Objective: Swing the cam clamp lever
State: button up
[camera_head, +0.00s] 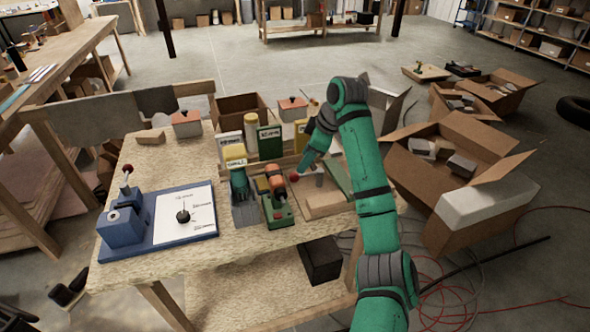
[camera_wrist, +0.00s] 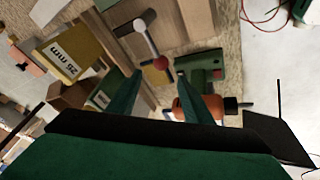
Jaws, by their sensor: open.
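A light grey lever (camera_wrist: 151,45) with a red ball knob (camera_wrist: 161,63) shows in the wrist view, running from a white round end (camera_wrist: 140,25); I take it for the cam clamp lever. In the head view its red knob (camera_head: 295,176) is over the wooden board (camera_head: 325,205), beside a grey post (camera_head: 319,174). My gripper (camera_wrist: 160,78) is open, with the knob close to the gap between its fingertips. I cannot tell whether a finger touches it. In the head view my gripper (camera_head: 303,169) comes down from the upper right, its tips partly unclear.
An orange and green tool (camera_head: 275,195) and a yellow-topped green item (camera_head: 238,170) stand left of the board. A blue fixture (camera_head: 122,220) with another red-knobbed lever is at the table's left. Boxes and cans (camera_head: 269,141) line the back. The tabletop's front left (camera_head: 165,262) is clear.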

aim_at(295, 174)
jog(key=x, duration=0.9)
jog(key=shift+f, duration=0.35)
grip_shut()
jog(key=shift+w, duration=0.15)
